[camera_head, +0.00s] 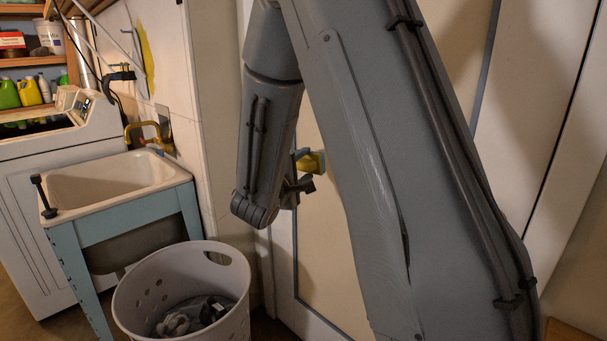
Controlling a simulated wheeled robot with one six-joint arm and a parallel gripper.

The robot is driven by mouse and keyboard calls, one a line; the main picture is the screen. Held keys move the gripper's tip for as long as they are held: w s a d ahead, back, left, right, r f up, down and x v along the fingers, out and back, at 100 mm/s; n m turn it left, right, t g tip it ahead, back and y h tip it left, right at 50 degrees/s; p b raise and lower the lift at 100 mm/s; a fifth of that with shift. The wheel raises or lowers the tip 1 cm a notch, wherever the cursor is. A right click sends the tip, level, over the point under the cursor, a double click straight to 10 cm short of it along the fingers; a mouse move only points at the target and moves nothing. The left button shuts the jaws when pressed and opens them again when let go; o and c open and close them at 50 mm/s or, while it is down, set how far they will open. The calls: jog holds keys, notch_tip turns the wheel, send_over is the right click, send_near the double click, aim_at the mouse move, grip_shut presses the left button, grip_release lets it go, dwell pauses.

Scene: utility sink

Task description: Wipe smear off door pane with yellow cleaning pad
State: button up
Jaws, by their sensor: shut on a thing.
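My gripper (300,187) is mostly hidden behind my arm, low in front of the door. It is shut on the yellow cleaning pad (313,162), which shows as a small yellow patch with a bluish part at its left edge. The pad is at or close to the beige door pane (325,235); I cannot tell whether it touches. My arm covers much of the door and pane. No smear can be made out on the part that shows.
A utility sink (115,178) on a blue stand is at the left, beside a white washing machine (30,205). A laundry basket (185,270) with dark cloth stands on the floor in front. Shelves with bottles (30,92) are at the upper left.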

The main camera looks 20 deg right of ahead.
jog(key=shift+w+d+p, duration=0.1)
jog(key=shift+w+d, duration=0.25)
jog(key=shift+d, duration=0.55)
jog(key=shift+w+d+p, duration=0.1)
jog(key=shift+w+d, duration=0.2)
jog(key=shift+d, duration=0.65)
jog(key=shift+w+d+p, duration=0.1)
jog(key=shift+w+d, duration=0.25)
jog(key=shift+d, duration=0.55)
jog(key=shift+w+d+b, duration=0.3)
jog(key=shift+d+b, duration=0.1)
jog(key=shift+d, duration=0.45)
jog(key=s+d, duration=0.2)
jog(key=s, duration=0.5)
jog(key=s+d, duration=0.3)
jog(key=s, duration=0.5)
jog(key=shift+d, duration=0.25)
jog(key=shift+s+d+r+p, duration=0.15)
jog(key=shift+s+p, duration=0.1)
jog(key=shift+p, duration=0.5)
jog(key=shift+s+d+p, duration=0.1)
jog(key=shift+s+p, duration=0.2)
jog(key=shift+p, duration=0.6)
